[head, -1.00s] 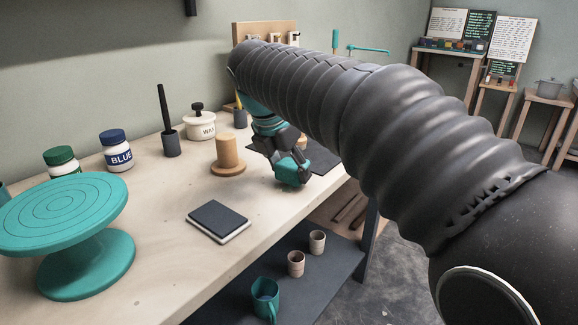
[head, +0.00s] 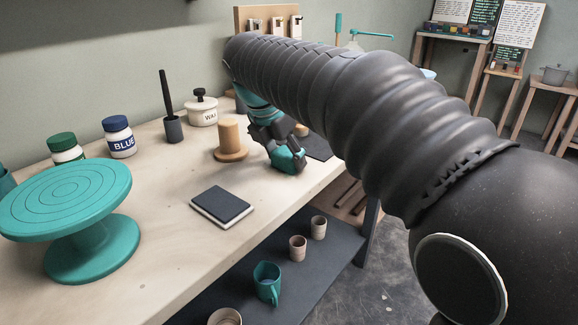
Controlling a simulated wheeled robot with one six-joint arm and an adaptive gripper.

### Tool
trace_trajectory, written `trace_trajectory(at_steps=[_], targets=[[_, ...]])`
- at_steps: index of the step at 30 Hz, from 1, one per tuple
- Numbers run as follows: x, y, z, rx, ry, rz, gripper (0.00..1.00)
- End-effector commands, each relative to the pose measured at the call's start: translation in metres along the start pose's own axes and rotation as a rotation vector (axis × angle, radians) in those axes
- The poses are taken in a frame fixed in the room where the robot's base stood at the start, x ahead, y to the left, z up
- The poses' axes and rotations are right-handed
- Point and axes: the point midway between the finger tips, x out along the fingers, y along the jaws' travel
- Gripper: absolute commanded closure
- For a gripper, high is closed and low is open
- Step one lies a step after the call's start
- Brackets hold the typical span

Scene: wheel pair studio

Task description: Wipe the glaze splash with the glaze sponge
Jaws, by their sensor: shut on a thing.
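My gripper (head: 275,143) reaches down over the bench, right of the wooden cylinder stand. It is shut on a teal block, which looks like the glaze sponge (head: 289,161). The sponge is low, at or just above the bench top; contact cannot be told. No glaze splash can be made out; the sponge, gripper and arm hide part of the bench there.
The wooden stand (head: 231,139) is close left of the gripper, and a dark notebook (head: 222,205) lies nearer. A dark mat (head: 319,148) lies right. Bare bench (head: 165,210) surrounds the notebook.

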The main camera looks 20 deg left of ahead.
Motion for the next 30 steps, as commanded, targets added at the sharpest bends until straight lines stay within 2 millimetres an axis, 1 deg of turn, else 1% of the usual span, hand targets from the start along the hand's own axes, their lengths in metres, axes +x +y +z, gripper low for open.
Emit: trace_trajectory(at_steps=[1,3,6,30], targets=[[0.002,0.007,-0.001,-0.002,0.002,0.000,0.76],[0.003,0.013,-0.002,-0.002,0.002,-0.001,0.76],[0.003,0.018,-0.002,-0.002,0.002,0.000,0.76],[0.003,0.019,-0.003,-0.004,0.007,-0.001,0.76]])
